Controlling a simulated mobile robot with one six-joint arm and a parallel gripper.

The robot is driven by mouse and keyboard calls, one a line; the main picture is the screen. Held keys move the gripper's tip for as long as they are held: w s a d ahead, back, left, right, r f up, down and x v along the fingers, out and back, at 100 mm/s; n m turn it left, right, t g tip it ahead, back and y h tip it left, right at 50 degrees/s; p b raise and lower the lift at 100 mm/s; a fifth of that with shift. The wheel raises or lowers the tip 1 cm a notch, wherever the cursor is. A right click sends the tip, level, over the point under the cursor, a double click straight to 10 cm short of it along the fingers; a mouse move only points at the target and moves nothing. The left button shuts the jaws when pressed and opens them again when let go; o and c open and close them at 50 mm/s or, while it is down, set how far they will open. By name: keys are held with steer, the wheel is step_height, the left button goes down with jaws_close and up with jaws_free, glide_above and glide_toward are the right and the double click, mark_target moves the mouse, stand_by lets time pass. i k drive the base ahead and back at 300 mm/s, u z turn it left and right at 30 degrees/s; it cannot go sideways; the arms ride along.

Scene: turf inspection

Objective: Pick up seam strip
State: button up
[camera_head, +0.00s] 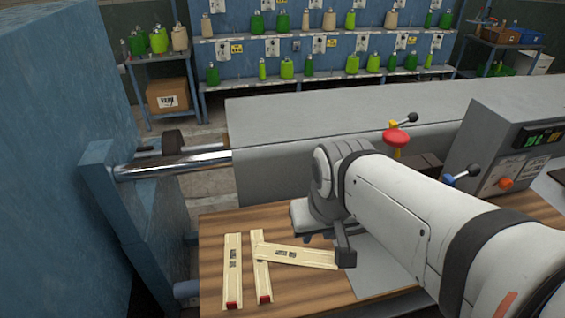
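Three cream seam strips with dark printed labels are on the wooden tabletop (213,295). The left strip (233,262) lies lengthwise, with a red end at the front. The middle strip (261,280) lies beside it, also with a red front end. The third strip (290,256) runs crosswise, its left end at or over the upper part of the middle strip. My gripper (343,257) is at the third strip's right end. One dark finger shows there; the other is hidden, so I cannot tell whether it grips the strip.
A grey machine housing (320,110) stands behind the table, with a red knob (396,137) and a control box (510,150) at right. A blue frame (105,190) with a metal roller (185,163) borders the left.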

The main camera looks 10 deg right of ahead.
mark_target(271, 252)
steer(key=k, duration=0.5)
steer(key=u, duration=0.85)
steer(key=k, duration=1)
steer(key=z, duration=0.8)
steer(key=i, duration=1)
steer(key=z, duration=0.05)
